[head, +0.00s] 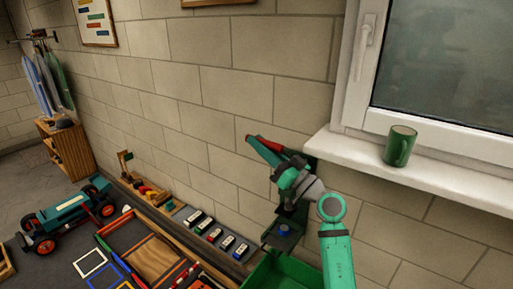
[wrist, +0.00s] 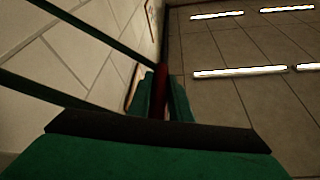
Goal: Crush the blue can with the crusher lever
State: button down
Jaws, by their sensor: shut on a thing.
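The wall-mounted can crusher (head: 285,238) is dark green and stands left of the window. The blue can (head: 284,229) is on its lower plate, with only a small blue part showing. My gripper (head: 262,149) is above the can, close to the wall. Its green fingers are shut on the red grip of the crusher lever (head: 270,143). In the wrist view the red grip (wrist: 160,92) sits between the fingers, and dark green bars run to the upper left. The lever appears raised, well above the can. My wrist hides part of the crusher.
A green bin (head: 272,272) is below the crusher. Several small cars (head: 214,234), a toy racecar (head: 65,217) and trays lie at left. The wall is close behind my gripper.

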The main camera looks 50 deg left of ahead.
jog(key=shift+s+n, duration=0.2)
jog(key=shift+n, duration=0.1)
jog(key=c, duration=1.6)
grip_release()
jog(key=shift+w+d+r, duration=0.1)
jog(key=shift+w+d, duration=0.1)
jog(key=v, duration=1)
jog(key=shift+d, duration=0.25)
jog(key=shift+c, duration=0.3)
